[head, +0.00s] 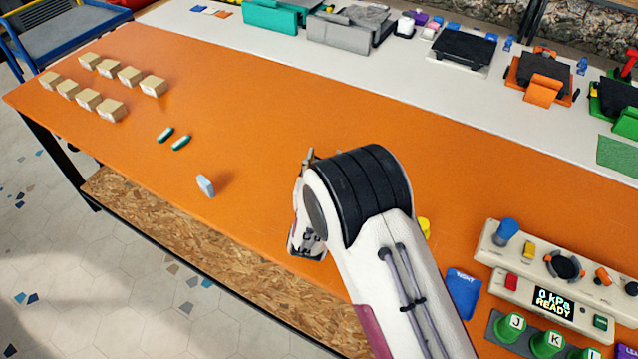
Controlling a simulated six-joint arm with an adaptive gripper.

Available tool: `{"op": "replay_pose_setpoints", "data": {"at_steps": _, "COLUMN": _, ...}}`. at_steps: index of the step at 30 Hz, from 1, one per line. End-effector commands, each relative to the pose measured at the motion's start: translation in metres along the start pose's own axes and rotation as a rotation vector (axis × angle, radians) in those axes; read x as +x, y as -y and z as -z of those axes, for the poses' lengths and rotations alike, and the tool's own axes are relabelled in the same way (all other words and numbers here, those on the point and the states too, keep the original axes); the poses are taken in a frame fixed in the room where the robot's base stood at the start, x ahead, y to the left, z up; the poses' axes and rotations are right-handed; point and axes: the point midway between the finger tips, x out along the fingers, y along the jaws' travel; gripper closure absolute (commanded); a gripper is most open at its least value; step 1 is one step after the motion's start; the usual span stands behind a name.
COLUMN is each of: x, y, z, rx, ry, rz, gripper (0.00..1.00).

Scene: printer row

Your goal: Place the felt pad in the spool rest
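My gripper (306,242) is low over the front half of the orange table, left of my arm's black joint. My own wrist hides most of it, so its fingers and anything between them do not show clearly. I cannot pick out the felt pad with certainty. A small light-blue block (206,186) stands alone near the table's front edge, left of my gripper and apart from it. A flat green rectangle (618,155) lies at the far right on the white strip. No thing is clearly recognisable as the spool rest.
Several cardboard boxes (110,110) stand at the left, with two green capsules (181,143) nearer. Printer-like devices (462,48) line the white strip behind. A control panel (556,266), green knobs (510,328) and a blue card (464,292) are at right. The middle orange surface is clear.

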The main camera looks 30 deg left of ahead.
Motion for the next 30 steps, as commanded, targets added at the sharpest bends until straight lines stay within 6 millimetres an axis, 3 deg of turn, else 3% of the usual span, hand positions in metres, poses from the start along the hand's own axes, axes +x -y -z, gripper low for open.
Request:
{"op": "replay_pose_setpoints", "data": {"at_steps": 21, "x": -0.086, "y": 0.001, "z": 0.004, "rx": 0.0, "ry": -0.007, "rz": 0.002, "gripper": 0.61}}
{"op": "replay_pose_setpoints", "data": {"at_steps": 30, "x": -0.108, "y": 0.0, "z": 0.003, "rx": 0.001, "ry": -0.007, "rz": 0.0, "gripper": 0.61}}
